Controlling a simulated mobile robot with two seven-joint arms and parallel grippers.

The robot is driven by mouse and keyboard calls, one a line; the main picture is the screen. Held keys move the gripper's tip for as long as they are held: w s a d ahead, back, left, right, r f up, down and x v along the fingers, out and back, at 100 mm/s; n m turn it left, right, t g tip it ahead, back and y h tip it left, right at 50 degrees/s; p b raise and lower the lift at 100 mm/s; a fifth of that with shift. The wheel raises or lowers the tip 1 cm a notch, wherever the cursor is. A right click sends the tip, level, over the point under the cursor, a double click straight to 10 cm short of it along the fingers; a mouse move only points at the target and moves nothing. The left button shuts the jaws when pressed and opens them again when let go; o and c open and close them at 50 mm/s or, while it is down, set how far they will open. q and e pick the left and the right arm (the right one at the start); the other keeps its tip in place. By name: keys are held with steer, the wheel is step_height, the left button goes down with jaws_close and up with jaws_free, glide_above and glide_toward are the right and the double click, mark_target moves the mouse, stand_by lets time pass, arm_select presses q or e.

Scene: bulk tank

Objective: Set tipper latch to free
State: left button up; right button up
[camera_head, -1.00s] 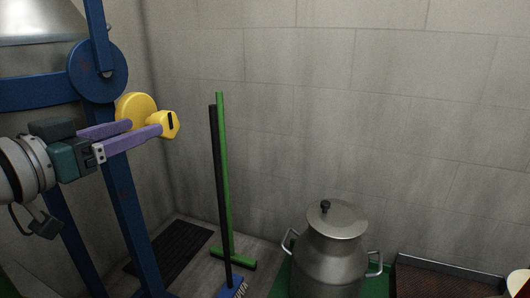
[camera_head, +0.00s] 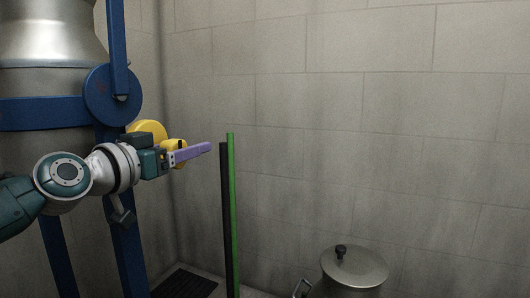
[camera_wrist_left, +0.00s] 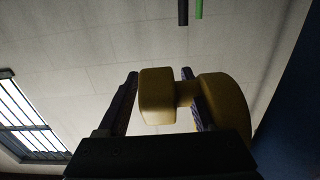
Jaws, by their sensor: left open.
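The tipper latch appears to be the yellow part on the blue frame: a round disc (camera_head: 148,128) with a smaller yellow knob (camera_head: 174,147) in front, partly hidden by my left gripper. My left gripper (camera_head: 207,147) has purple fingers pointing right; it is open, and in the head view only one finger shows clearly. In the left wrist view the yellow knob (camera_wrist_left: 157,97) lies between the two dark fingers (camera_wrist_left: 160,85), with the disc (camera_wrist_left: 224,105) beyond the right finger. I cannot tell if the fingers touch it. No position marking is readable. My right gripper is not in view.
The blue frame (camera_head: 117,97) carries a large metal vessel (camera_head: 55,35) at left. A green pole (camera_head: 232,210) and a dark pole (camera_head: 225,215) stand near the latch. A lidded metal can (camera_head: 355,268) stands at lower right. The space before the wall is open.

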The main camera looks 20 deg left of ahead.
arm_select(q)
steer(key=shift+w, duration=0.2)
jaws_close()
stand_by(0.5)
